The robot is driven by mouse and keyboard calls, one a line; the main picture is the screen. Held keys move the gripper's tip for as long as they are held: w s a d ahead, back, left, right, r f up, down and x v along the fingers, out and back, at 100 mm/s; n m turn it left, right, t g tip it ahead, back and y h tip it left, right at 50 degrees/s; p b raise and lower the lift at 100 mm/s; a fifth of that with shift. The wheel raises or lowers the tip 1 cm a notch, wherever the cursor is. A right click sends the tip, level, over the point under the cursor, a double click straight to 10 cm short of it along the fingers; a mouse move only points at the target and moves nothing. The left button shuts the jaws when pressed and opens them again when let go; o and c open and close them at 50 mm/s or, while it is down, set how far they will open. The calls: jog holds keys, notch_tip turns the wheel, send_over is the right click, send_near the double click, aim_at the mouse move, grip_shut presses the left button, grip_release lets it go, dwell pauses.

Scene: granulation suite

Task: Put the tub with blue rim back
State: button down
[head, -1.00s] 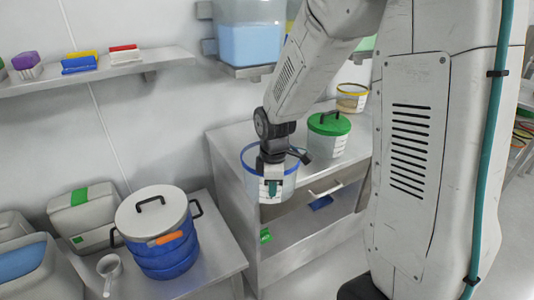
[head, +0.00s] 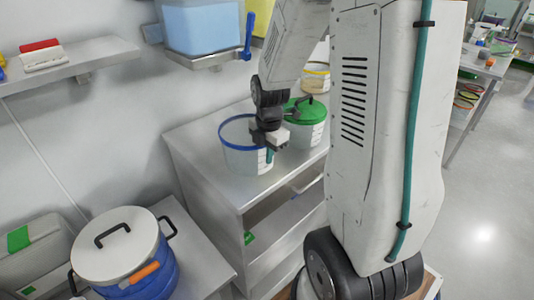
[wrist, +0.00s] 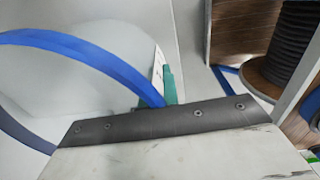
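The tub with the blue rim (head: 240,155) is pale and translucent, with white label marks on its right side. In the head view it is upright, over the left part of the steel bench top (head: 205,160); I cannot tell whether its base touches the top. My gripper (head: 268,150) is at the right side of its rim, with a teal finger against the wall. In the wrist view the blue rim (wrist: 85,48) runs into the gripper (wrist: 168,88), which looks shut on the rim and wall. The far finger is hidden.
A green-lidded tub (head: 305,125) stands close to the right, and a yellow-rimmed tub (head: 316,78) behind it. A blue pot with a white lid (head: 120,245) stands on a lower bench at the left. A wall shelf (head: 75,65) and a blue-filled tank (head: 203,25) are above.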

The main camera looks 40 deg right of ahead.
jog(key=shift+w+d+f, duration=0.1)
jog(key=shift+w+d, duration=0.3)
jog(key=shift+d, duration=0.25)
jog(key=shift+w+d+f, duration=0.1)
jog(key=shift+w+d, duration=0.3)
jog(key=shift+d, duration=0.2)
jog(key=shift+f, duration=1.7)
jog(key=shift+a+f, duration=0.1)
jog(key=shift+f, duration=0.05)
jog(key=c, duration=1.7)
grip_release()
notch_tip(320, 180, up, 12)
jog(key=s+a+r+m, duration=0.3)
jog(key=s+a+m, duration=0.2)
jog(key=s+m, duration=0.1)
jog(key=s+a+r+m, duration=0.4)
jog(key=s+a+m, duration=0.2)
jog(key=s, duration=0.1)
jog(key=s+a+r+m, duration=0.3)
jog(key=s+a+m, duration=0.3)
jog(key=shift+s+r+t, duration=0.3)
jog(key=shift+s+r, duration=0.05)
jog(key=shift+r, duration=0.05)
